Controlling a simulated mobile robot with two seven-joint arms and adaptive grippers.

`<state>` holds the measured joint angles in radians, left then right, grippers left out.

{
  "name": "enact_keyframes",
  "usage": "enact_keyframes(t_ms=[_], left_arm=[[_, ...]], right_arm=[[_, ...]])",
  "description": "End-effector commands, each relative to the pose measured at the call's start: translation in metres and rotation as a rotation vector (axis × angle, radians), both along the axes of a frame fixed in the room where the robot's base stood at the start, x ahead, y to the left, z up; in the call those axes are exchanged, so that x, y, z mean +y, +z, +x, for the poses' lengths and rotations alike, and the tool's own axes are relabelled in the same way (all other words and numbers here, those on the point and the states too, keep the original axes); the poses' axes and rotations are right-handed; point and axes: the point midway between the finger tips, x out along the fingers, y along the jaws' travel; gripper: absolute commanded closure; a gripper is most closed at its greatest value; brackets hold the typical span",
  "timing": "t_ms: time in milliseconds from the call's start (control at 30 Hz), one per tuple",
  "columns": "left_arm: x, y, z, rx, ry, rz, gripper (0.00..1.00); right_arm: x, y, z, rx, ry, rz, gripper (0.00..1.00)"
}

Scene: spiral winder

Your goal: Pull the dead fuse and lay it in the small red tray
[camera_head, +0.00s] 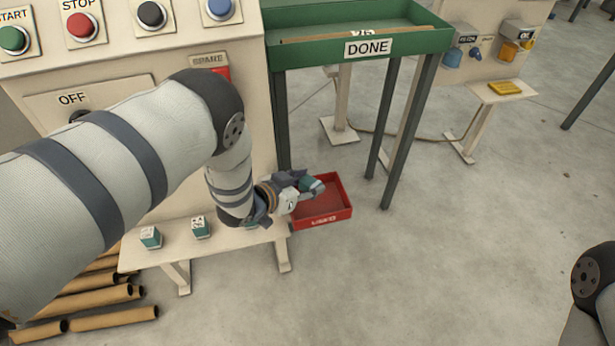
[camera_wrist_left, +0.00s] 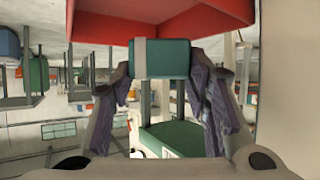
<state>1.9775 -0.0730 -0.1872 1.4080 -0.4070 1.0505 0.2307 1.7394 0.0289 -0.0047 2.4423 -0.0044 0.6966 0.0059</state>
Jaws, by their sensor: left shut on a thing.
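My left gripper (camera_head: 306,188) reaches in from the left, past the end of the small cream shelf. It is shut on a green fuse with a pale band (camera_wrist_left: 162,58), which sits crosswise between the fingertips in the left wrist view. In the head view the fuse shows at the fingertips (camera_head: 318,187). The small red tray (camera_head: 322,215), marked USED, lies just under and beyond the gripper, and its inside looks empty where it shows. The tray is also close by in the left wrist view (camera_wrist_left: 200,22). The fuse appears held apart from the tray floor.
Two green-and-white fuses (camera_head: 150,238) and (camera_head: 200,227) stand on the cream shelf (camera_head: 255,237). A green DONE bin (camera_head: 420,42) stands on dark legs behind the tray. Cardboard tubes (camera_head: 110,300) lie below left. The control panel (camera_head: 120,50) rises behind my arm.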

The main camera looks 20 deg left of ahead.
Motion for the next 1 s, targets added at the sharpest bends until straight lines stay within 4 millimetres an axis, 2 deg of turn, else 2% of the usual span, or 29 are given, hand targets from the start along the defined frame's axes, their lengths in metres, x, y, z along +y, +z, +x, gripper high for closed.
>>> enact_keyframes(t_ms=[167, 200, 300, 667, 767, 1000], left_arm=[[0.000, 0.003, 0.002, -0.005, 0.000, 0.000, 0.85], [0.000, 0.003, 0.002, -0.005, 0.000, 0.000, 0.53], [0.000, 0.003, 0.002, -0.005, 0.000, 0.000, 0.34], [0.003, 0.006, -0.004, -0.002, 0.002, 0.002, 0.34], [0.010, 0.015, -0.020, -0.002, 0.004, 0.001, 0.34], [0.031, 0.046, -0.072, -0.001, 0.005, 0.001, 0.34]], right_arm=[[0.000, 0.001, 0.001, -0.002, 0.000, 0.000, 0.49], [0.000, 0.001, 0.001, -0.002, 0.000, 0.000, 0.49], [0.000, 0.001, 0.001, -0.002, 0.000, 0.000, 0.49], [0.000, 0.001, 0.001, -0.002, 0.001, 0.000, 0.49], [0.000, 0.001, 0.001, -0.002, 0.001, 0.000, 0.49], [0.000, 0.001, 0.001, -0.002, 0.000, 0.000, 0.49]])
